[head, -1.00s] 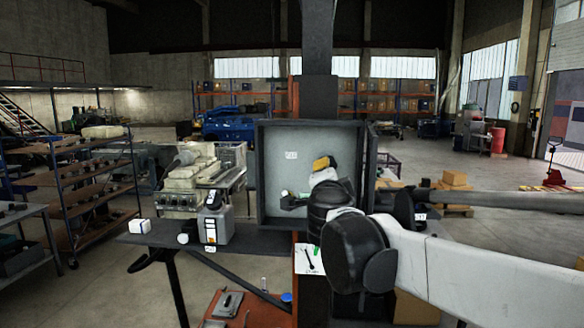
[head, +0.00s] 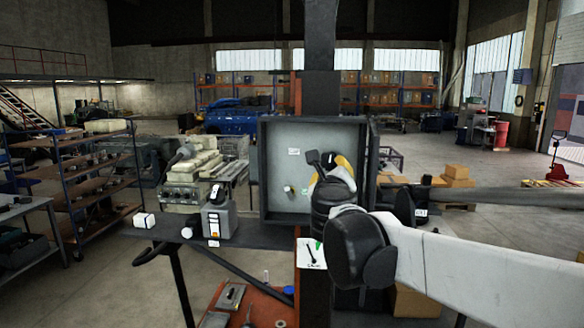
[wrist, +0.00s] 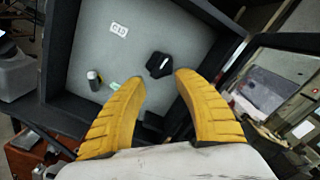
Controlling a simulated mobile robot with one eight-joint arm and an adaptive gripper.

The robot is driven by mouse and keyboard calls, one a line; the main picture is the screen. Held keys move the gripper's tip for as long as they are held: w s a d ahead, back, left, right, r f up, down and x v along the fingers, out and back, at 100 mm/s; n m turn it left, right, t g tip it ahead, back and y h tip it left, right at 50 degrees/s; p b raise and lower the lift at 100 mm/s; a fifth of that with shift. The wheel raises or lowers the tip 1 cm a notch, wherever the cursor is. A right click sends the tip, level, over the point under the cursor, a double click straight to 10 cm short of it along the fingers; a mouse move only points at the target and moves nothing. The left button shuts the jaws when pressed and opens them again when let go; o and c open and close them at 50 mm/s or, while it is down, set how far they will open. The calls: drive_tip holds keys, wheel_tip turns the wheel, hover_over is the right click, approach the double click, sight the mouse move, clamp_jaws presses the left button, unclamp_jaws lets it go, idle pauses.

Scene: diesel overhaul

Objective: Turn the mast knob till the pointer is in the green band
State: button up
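A black knob (wrist: 159,65) with a white mark stands out from the back panel of a grey open box on the mast, in the wrist view. My gripper (wrist: 160,80) is open, its two yellow fingers apart. The knob shows in the gap between the fingertips, and I see no grip on it. In the head view my gripper (head: 340,165) hides part of the panel, and I cannot make out the knob surely there. A white card (head: 311,253) below the box carries a black pointer shape and a small green patch. I cannot tell whether the pointer is within the green.
The box (head: 262,170) has raised side walls around the panel. A pale cylinder (wrist: 94,80) and a small greenish label (wrist: 114,85) are on the panel, left of the knob. A dark shelf (head: 270,236) with a grey device (head: 218,220) extends left.

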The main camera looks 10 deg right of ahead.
sight(329, 162)
drive_tip(key=shift+w+d+m+b, duration=0.15)
drive_tip(key=shift+w+m, duration=0.3)
drive_tip(key=shift+m, duration=1.1)
drive_tip(key=shift+w+d+m+b, duration=0.15)
drive_tip(key=shift+w+m, duration=0.25)
drive_tip(key=shift+m, duration=1.1)
drive_tip(key=shift+w+d+m+b, duration=0.15)
drive_tip(key=shift+w+m, duration=0.3)
drive_tip(key=shift+m, duration=1.1)
drive_tip(key=shift+b+x, duration=0.3)
drive_tip(key=shift+x, duration=0.9)
drive_tip(key=shift+a+r, duration=0.1)
drive_tip(key=shift+r, duration=0.1)
clamp_jaws()
